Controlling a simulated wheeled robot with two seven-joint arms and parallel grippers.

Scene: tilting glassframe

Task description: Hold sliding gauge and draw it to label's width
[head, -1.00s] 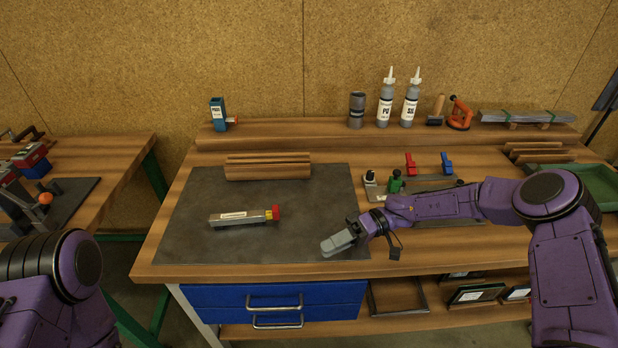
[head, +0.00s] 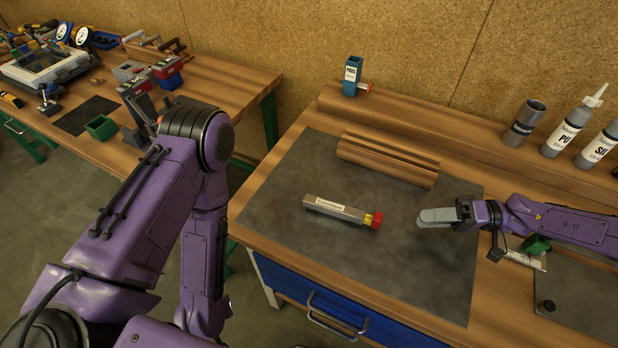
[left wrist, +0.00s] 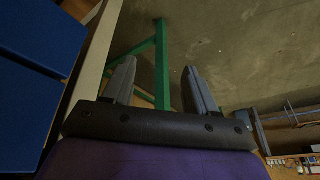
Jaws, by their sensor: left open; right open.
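The sliding gauge (head: 338,209) is a grey bar with a red and yellow end at its right. It lies on the dark mat, and a white label (head: 330,203) is on its top face. My right gripper (head: 420,217) is open and empty, to the right of the gauge's red end and apart from it. My left gripper shows in the left wrist view (left wrist: 158,80), open with nothing between its fingers, below the bench top beside the blue drawers. In the head view my left arm hangs down and its gripper is hidden.
The dark mat (head: 280,195) has free room around the gauge. A grooved wooden block (head: 388,160) lies behind it. Blue drawers (head: 330,310) are under the bench front. A second bench (head: 215,95) with tools stands to the left, across a gap. Bottles (head: 573,128) stand at the back right.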

